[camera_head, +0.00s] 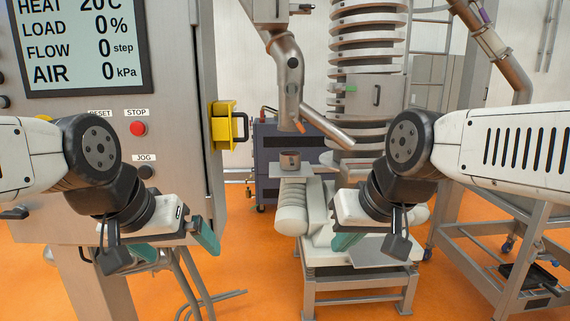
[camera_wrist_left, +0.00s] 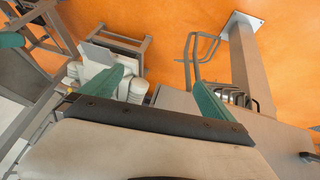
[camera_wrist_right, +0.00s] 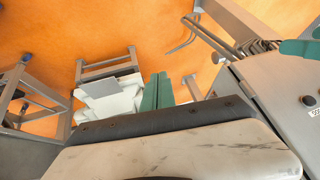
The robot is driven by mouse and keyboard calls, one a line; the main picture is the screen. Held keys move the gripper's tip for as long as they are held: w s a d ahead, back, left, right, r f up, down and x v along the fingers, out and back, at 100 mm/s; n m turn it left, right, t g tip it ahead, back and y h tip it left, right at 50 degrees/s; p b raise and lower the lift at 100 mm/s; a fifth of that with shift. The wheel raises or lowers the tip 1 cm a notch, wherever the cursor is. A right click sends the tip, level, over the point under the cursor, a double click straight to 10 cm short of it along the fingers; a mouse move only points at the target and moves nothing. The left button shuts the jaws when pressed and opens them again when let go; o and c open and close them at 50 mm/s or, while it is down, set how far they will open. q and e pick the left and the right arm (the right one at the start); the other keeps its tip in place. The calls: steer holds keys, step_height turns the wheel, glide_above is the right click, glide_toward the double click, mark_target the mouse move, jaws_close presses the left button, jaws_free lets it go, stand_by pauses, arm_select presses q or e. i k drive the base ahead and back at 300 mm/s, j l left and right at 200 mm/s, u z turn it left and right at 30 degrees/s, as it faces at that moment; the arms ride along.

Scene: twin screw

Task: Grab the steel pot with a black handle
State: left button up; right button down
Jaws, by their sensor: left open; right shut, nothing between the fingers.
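A small steel pot (camera_head: 290,160) stands upright on a flat metal ledge (camera_head: 292,171) near the middle of the head view, below a slanted steel chute. A dark mark shows on its front; I cannot tell whether this is its black handle. My left gripper (camera_head: 177,245) is open and empty, in front of the control cabinet, lower left of the pot; its spread teal fingers show in the left wrist view (camera_wrist_left: 157,92). My right gripper (camera_head: 347,241) is shut and empty, nearer than the pot and to its lower right; its teal fingers meet in the right wrist view (camera_wrist_right: 157,92).
A control cabinet (camera_head: 176,195) with a screen and a red stop button fills the left. A spiral steel tower (camera_head: 368,50) rises behind the pot. A white machine on a metal stand (camera_head: 356,283) is below it. Orange floor (camera_head: 255,290) lies open between.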

mark_target(291, 163)
steer(key=u, duration=0.3)
steer(key=i+l+u, duration=0.2)
steer(key=l+u, duration=0.15)
steer(key=u, duration=0.15)
steer(key=i+l+u, duration=0.1)
steer(key=l+u, duration=0.35)
steer(key=i+l+u, duration=0.15)
steer(key=l, duration=0.85)
steer(key=l+u, duration=0.2)
steer(key=l, duration=0.85)
